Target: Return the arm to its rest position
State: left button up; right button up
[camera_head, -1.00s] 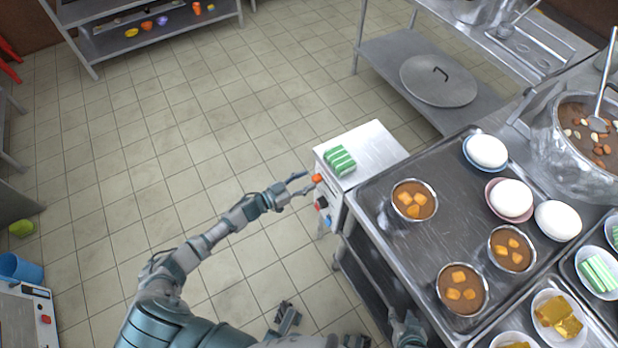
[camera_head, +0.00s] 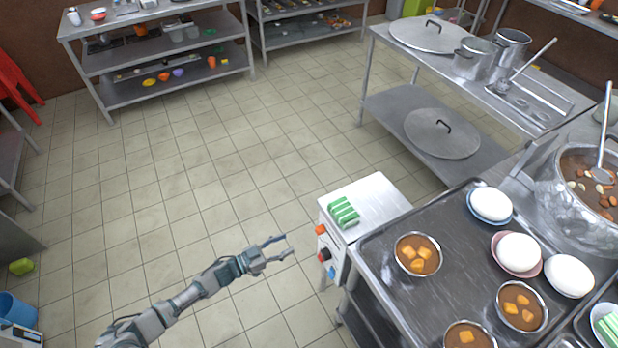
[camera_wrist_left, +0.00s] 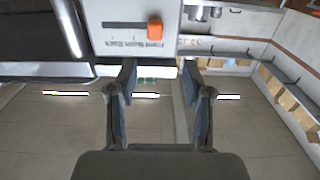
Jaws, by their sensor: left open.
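My left gripper (camera_head: 281,250) is open and empty in the head view, over the tiled floor to the left of a white control box (camera_head: 334,247). A gap separates its fingertips from the box. In the left wrist view the two fingers (camera_wrist_left: 160,85) stand apart with nothing between them. The box's panel (camera_wrist_left: 140,45) with an orange switch (camera_wrist_left: 155,28) shows ahead of them. My right gripper is not in view.
A green-and-white striped block (camera_head: 343,212) lies on the box. The counter (camera_head: 385,285) on the right holds bowls of soup, white domes and a large pot (camera_head: 560,215). A steel table (camera_head: 375,100) stands behind.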

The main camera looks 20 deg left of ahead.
pick_arm(q)
jog(key=shift+d, duration=0.1)
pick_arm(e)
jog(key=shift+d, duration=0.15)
